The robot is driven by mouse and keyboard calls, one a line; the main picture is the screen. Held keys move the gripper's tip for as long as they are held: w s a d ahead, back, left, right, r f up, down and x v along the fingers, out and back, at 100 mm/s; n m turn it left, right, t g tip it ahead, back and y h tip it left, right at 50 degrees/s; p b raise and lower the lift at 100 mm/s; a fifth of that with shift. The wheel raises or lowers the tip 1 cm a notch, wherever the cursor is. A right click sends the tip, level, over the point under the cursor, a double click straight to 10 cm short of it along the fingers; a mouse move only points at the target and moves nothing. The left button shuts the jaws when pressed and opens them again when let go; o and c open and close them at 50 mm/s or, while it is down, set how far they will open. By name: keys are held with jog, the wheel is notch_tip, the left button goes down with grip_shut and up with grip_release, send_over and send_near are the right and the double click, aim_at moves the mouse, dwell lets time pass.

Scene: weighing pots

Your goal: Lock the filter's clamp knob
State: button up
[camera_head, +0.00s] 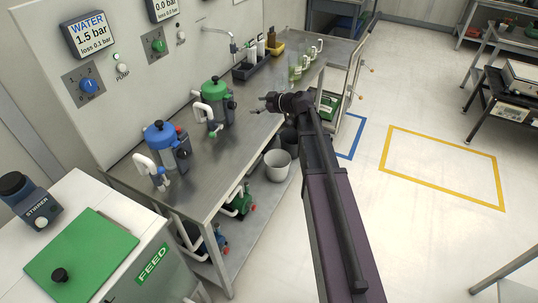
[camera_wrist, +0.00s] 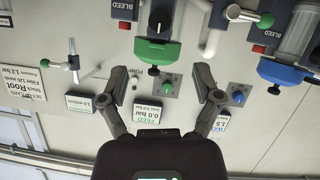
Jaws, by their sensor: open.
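The green-lidded filter (camera_head: 214,91) stands upright on the steel bench, with a small dark knob on its lid and a dark part at its right side. In the wrist view its green lid (camera_wrist: 158,51) shows upside down, with a black knob (camera_wrist: 153,70) at its edge. My gripper (camera_head: 257,104) is open and empty, apart from the filter and to its right. In the wrist view my gripper (camera_wrist: 160,71) has its fingers spread either side of the lid. A blue-lidded filter (camera_head: 160,135) stands nearer. I cannot tell which knob is the clamp, nor whether it is locked.
The steel bench (camera_head: 190,190) carries white pipes beside both filters. A wall panel (camera_head: 140,80) with displays and knobs rises behind. Bottles and a dark rack (camera_head: 250,66) stand farther back.

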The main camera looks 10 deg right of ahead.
jog(key=s+a+f+m+g+h+p, duration=0.1)
jog(key=s+f+m+g+h+p, duration=0.1)
jog(key=s, duration=1)
jog(key=s+f+m+g+h+p, duration=0.1)
jog(key=s+m+g+h+p, duration=0.4)
jog(key=s, duration=0.6)
jog(key=shift+s+a+f+m+g, duration=0.4)
jog(key=shift+m+g, duration=0.3)
jog(key=shift+m, duration=0.2)
jog(key=shift+s+d+r+m+g+h+p, duration=0.25)
jog(key=shift+s+m+h, duration=0.2)
jog(key=shift+s, duration=0.35)
jog(key=shift+s+d+r+m+g+h+p, duration=0.15)
jog(key=shift+s+d+m+h+p, duration=0.2)
jog(key=shift+s, duration=0.45)
jog(key=shift+s+d+r+m+g+h+p, duration=0.25)
jog(key=shift+s+m+h, duration=0.25)
jog(key=shift+s, duration=0.3)
